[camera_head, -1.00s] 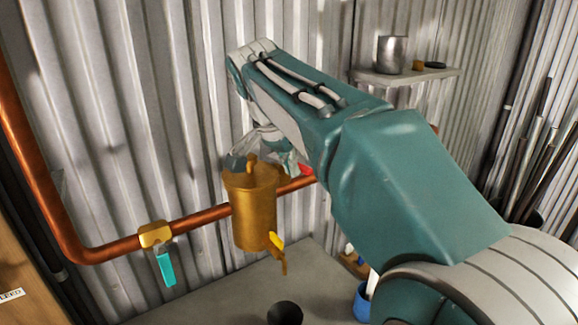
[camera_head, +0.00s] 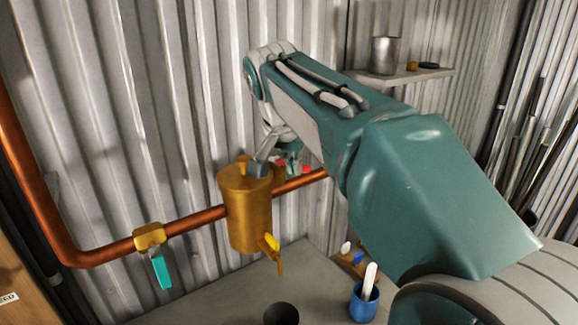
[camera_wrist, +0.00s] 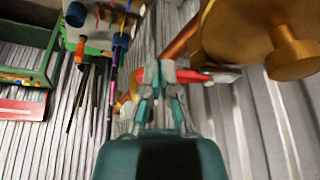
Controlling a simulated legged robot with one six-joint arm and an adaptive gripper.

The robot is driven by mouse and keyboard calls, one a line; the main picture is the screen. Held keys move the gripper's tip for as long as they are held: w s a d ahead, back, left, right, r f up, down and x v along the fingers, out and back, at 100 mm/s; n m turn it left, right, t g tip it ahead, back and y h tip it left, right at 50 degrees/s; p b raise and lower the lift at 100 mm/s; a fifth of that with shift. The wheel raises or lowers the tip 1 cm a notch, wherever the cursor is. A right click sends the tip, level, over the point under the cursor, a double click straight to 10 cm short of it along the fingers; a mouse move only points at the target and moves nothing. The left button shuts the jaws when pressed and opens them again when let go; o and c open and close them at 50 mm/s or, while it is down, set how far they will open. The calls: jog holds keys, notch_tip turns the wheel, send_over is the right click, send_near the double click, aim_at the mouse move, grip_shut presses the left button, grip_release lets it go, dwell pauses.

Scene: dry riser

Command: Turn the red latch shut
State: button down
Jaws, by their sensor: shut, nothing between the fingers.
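The red latch (camera_wrist: 190,76) shows in the wrist view as a short red lever in front of the copper pipe, beside the brass vessel. In the head view only a small red part (camera_head: 306,169) shows behind my arm, near the pipe. My gripper (camera_wrist: 159,70) is shut and empty, its teal fingertips close together at the left end of the red lever. I cannot tell whether they touch it. In the head view my gripper (camera_head: 289,160) is partly hidden behind my forearm, to the right of the brass vessel (camera_head: 248,212).
The copper pipe (camera_head: 200,219) runs along the corrugated wall, with a teal-handled valve (camera_head: 161,271) at left. A yellow-handled tap (camera_head: 271,243) sits low on the vessel. A blue cup (camera_head: 364,304) stands at lower right. A shelf (camera_head: 405,75) holds a metal can (camera_head: 386,55).

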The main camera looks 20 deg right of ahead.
jog(key=d+n, duration=0.1)
jog(key=w+d+n+y, duration=0.1)
jog(key=n, duration=0.1)
jog(key=shift+n+t, duration=0.3)
jog(key=shift+t, duration=0.1)
jog(key=w+n+y, duration=0.1)
jog(key=n, duration=0.1)
jog(key=w+d+n+y, duration=0.1)
jog(key=n, duration=0.1)
jog(key=w+d+n+y, duration=0.1)
jog(key=n, duration=0.2)
jog(key=shift+w, duration=0.3)
dwell(0.4)
